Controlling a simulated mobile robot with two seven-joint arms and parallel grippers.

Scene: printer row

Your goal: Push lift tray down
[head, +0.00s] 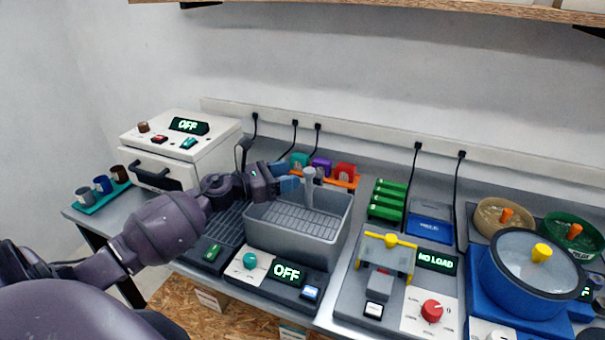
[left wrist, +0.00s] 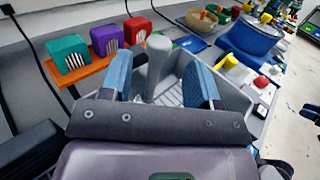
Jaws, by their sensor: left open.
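The lift tray (head: 300,221) is a grey slatted rack inside a grey open tub (head: 345,222), with an upright grey post (head: 309,188) at its back. The slats also show in the left wrist view (left wrist: 175,92). My left gripper (head: 294,178) is open with blue fingers at the post's upper part, over the tub's back left. In the left wrist view my left gripper (left wrist: 160,62) has one finger on each side of the post (left wrist: 157,65), with nothing clamped. Contact with the post cannot be told.
Below the tub are a teal knob (head: 250,260) and a display (head: 287,272) reading OFF. Behind it, teal, purple and red blocks stand on an orange rack (head: 343,182). A white oven (head: 180,145) stands left; a yellow-topped press (head: 388,250) and a blue pot (head: 530,270) stand right.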

